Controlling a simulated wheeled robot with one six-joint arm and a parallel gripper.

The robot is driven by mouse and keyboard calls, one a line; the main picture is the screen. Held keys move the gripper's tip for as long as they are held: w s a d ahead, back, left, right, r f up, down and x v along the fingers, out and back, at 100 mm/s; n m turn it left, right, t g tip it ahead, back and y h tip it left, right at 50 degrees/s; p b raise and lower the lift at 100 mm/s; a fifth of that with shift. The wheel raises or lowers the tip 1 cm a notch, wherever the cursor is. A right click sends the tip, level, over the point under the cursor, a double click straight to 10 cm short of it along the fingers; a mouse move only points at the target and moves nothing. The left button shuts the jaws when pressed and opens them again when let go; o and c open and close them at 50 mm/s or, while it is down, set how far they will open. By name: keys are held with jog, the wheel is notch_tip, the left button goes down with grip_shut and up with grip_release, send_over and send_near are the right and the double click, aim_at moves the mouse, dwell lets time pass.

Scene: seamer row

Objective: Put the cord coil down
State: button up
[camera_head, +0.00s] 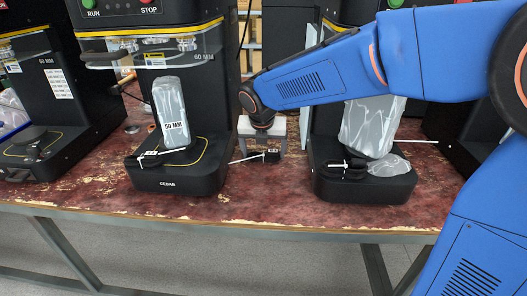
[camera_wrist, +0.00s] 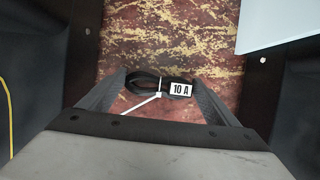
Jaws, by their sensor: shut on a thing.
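My gripper (camera_head: 262,151) is low over the red, worn bench top, in the gap between two black machines. It is shut on a black cord coil (camera_wrist: 147,83). In the wrist view the coil spans between the two fingers, with a white tie around it and a white "10 A" tag facing up. In the head view the coil (camera_head: 270,156) shows between the fingers at about bench-top height. I cannot tell whether it touches the bench.
The machine marked CEDAR (camera_head: 176,180) stands left of the gripper, holding a grey "50 MM" bag (camera_head: 170,105). The right machine's base (camera_head: 365,189) holds another grey bag (camera_head: 372,125). Both bases carry dark cords with white ties. Bare bench (camera_head: 262,195) lies in front of the gripper.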

jog(key=shift+f, duration=0.1)
jog(key=o, duration=1.1)
